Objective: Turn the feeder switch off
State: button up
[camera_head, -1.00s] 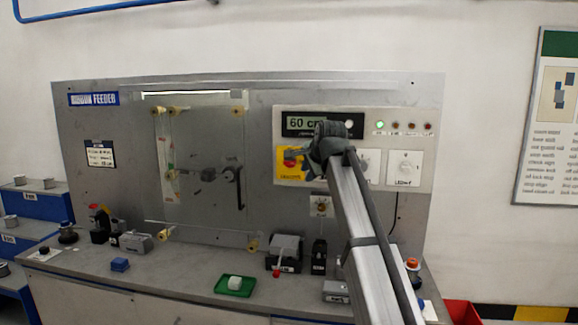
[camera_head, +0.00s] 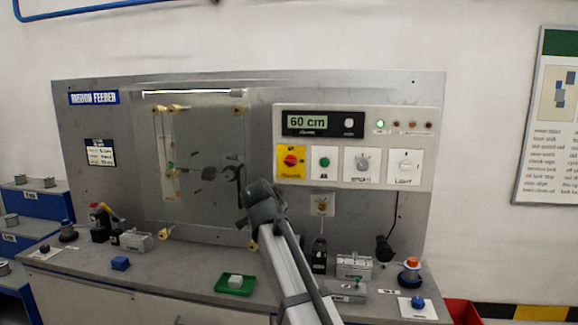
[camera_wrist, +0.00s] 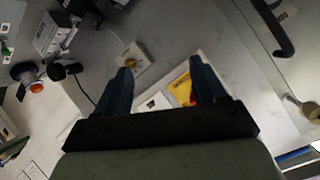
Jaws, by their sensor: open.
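The control panel (camera_head: 355,122) is on the right of the upright grey board. Its yellow plate (camera_head: 281,170) carries a red rotary knob (camera_head: 291,160); the plate's small label is too blurred to read. To its right are a green button (camera_head: 324,162), a speed dial (camera_head: 362,162) and a light switch (camera_head: 405,166). My gripper (camera_head: 258,192) is below and left of the yellow plate, apart from the knob. In the wrist view my gripper (camera_wrist: 162,72) is open and empty. The yellow plate (camera_wrist: 181,88) shows between the fingers, partly hidden.
A small plate with a brass-coloured knob (camera_head: 322,204) is below the panel. A black hooked handle (camera_head: 240,182) stands out left of my gripper. A green tray (camera_head: 235,286) with a white block, several boxes and an orange-topped device (camera_head: 411,270) are on the bench.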

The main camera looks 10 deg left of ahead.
notch_tip(320, 180, up, 4)
jog(key=d+n+t+h, duration=0.1)
jog(key=d+n+t, duration=0.1)
jog(key=t, duration=0.1)
jog(key=n+t, duration=0.2)
jog(key=n, duration=0.2)
send_near(290, 164)
jog(key=shift+y, duration=0.3)
jog(key=w, duration=0.9)
jog(key=shift+d+f, duration=0.1)
jog(key=shift+c, duration=0.3)
jog(key=c, duration=1)
